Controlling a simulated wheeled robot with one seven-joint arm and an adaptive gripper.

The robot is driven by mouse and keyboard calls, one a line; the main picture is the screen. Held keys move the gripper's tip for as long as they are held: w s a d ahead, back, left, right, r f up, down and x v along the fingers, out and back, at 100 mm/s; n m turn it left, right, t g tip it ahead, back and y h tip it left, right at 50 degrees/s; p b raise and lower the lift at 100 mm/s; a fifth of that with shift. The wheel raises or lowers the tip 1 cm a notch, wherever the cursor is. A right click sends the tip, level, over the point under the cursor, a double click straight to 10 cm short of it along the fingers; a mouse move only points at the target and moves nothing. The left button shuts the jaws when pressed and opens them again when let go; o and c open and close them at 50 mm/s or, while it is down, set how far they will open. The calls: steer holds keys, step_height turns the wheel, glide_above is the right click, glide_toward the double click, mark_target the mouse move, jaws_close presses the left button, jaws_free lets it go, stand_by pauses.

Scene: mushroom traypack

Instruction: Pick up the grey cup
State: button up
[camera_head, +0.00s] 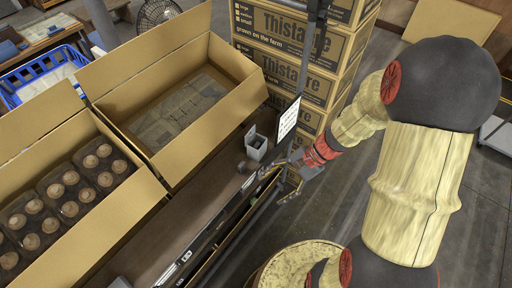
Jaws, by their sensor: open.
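A small grey cup (257,150) stands upright on the brown bench (212,168), near its edge and just right of an open cardboard box. Its dark open top faces up. My gripper (284,184) is open and empty, to the right of the cup and a little lower in the picture. It is apart from the cup, out by the bench's front edge. My arm reaches in from the right.
An open box (185,150) and a box of mushroom trays (130,215) stand left. Stacked cartons (300,75) rise behind. A metal post (302,75) with a white label (289,117) stands close to the cup. A blue crate (45,70) is far left.

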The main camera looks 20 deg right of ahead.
steer(key=w+f+m+t+y, duration=0.2)
steer(key=w+f+m+t, duration=0.1)
steer(key=w+f+m, duration=0.25)
steer(key=m+t+h, duration=0.1)
steer(key=m+t, duration=0.6)
steer(key=m, duration=0.2)
glide_toward(256, 145)
steer(key=shift+w+a+f, duration=0.6)
steer(key=shift+a+f, duration=0.05)
steer(key=shift+f, duration=0.05)
steer(key=shift+w+a, duration=0.15)
steer(key=shift+w, duration=0.05)
steer(key=b+x, duration=0.1)
steer(key=x, duration=0.2)
steer(key=b+x, duration=0.1)
steer(key=x, duration=0.3)
steer(key=shift+w+a+r, duration=0.15)
steer(key=shift+w, duration=0.15)
steer(key=c, duration=0.9)
